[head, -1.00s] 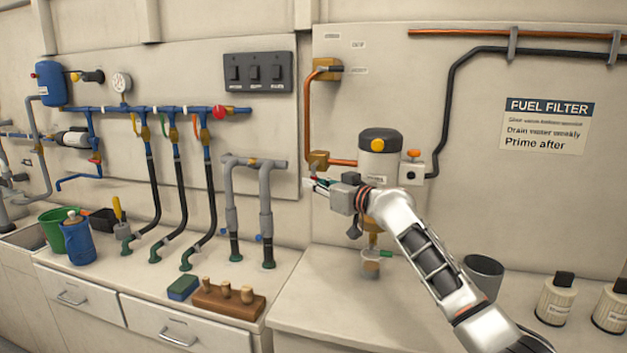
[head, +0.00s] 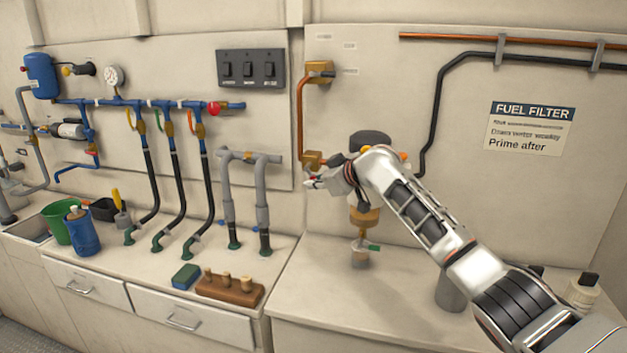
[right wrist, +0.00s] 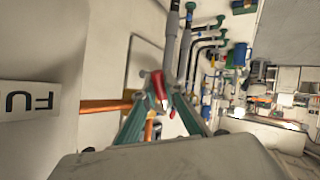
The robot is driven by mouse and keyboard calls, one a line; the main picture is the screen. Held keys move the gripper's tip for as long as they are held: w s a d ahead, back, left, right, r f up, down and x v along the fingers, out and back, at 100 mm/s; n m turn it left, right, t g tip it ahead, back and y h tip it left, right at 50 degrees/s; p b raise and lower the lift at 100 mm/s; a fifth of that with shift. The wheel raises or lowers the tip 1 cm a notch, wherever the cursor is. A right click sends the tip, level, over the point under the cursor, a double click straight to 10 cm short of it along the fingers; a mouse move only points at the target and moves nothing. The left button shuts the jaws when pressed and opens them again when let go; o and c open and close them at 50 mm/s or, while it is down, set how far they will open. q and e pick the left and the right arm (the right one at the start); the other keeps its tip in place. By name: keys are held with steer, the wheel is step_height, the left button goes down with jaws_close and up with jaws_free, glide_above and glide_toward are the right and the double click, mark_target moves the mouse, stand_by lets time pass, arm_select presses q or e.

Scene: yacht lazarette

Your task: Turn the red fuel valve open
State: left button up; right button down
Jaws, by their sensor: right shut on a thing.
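The red fuel valve handle (right wrist: 158,88) shows between my right fingertips in the right wrist view, in front of the copper fuel pipe (right wrist: 105,106). My right gripper (right wrist: 160,92) is shut on this handle. In the head view the right gripper (head: 312,184) is just below a brass fitting (head: 314,160) on the copper line, left of the fuel filter (head: 370,140). There the gripper mostly hides the handle, and its exact angle is hard to tell. My left gripper is not in view.
My right arm covers much of the filter. A small cup (head: 360,255) is under the filter, and a grey cup (head: 451,290) is on the counter. Grey pipes (head: 262,200) rise to the left. A red knob (head: 214,108) is on the blue manifold.

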stand_by(0.4)
steer(key=c, duration=2.1)
jaws_free()
steer(key=shift+r, duration=0.1)
